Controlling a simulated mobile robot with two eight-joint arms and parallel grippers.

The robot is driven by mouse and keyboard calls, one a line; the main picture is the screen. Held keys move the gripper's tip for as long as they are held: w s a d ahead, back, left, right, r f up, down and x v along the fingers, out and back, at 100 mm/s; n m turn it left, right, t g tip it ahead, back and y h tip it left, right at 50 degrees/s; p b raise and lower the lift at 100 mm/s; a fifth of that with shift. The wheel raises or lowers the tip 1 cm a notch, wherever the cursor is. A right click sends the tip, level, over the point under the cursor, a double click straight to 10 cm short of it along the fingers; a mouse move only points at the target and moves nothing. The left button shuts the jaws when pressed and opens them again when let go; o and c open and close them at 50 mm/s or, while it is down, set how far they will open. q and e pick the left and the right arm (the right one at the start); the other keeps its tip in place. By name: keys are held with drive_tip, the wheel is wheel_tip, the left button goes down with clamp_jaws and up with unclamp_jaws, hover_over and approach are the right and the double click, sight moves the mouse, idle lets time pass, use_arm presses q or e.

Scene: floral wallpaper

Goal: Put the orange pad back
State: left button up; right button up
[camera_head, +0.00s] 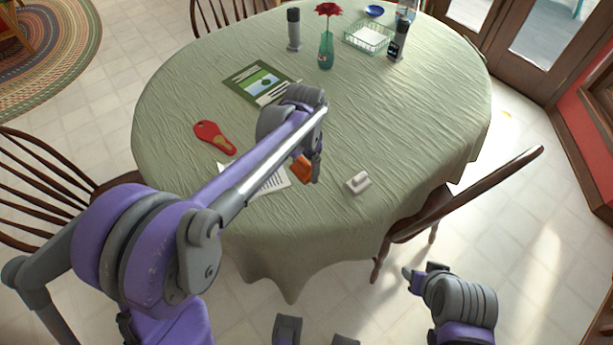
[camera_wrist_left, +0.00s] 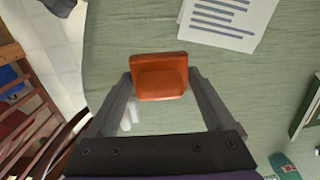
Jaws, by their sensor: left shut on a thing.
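The orange pad (camera_head: 301,170) is a small block with a raised face. My left gripper (camera_head: 310,172) is shut on it and holds it over the near part of the table. In the left wrist view the pad (camera_wrist_left: 161,77) sits between the two finger tips (camera_wrist_left: 160,82). Whether it touches the cloth is hard to tell. My right gripper (camera_head: 424,275) is low at the bottom right, away from the table; its finger gap is not clear.
A small white object (camera_head: 358,182) lies right of the pad. A printed sheet (camera_head: 270,182), red paddle-like item (camera_head: 213,136) and green booklet (camera_head: 258,81) lie left. A vase (camera_head: 326,52) and wire basket (camera_head: 369,38) stand farther back. A chair (camera_head: 430,215) is at right.

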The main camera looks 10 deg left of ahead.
sight(305, 189)
use_arm(q)
wheel_tip(305, 189, down, 3)
drive_tip(key=shift+s+f, duration=0.1)
drive_tip(key=shift+s, duration=0.05)
drive_tip(key=shift+f, duration=2.2)
drive_tip(key=shift+f+b, duration=0.3)
drive_tip(key=shift+b, duration=0.2)
drive_tip(key=o, duration=1)
drive_tip(key=shift+o, duration=0.2)
drive_tip(key=shift+r, duration=0.1)
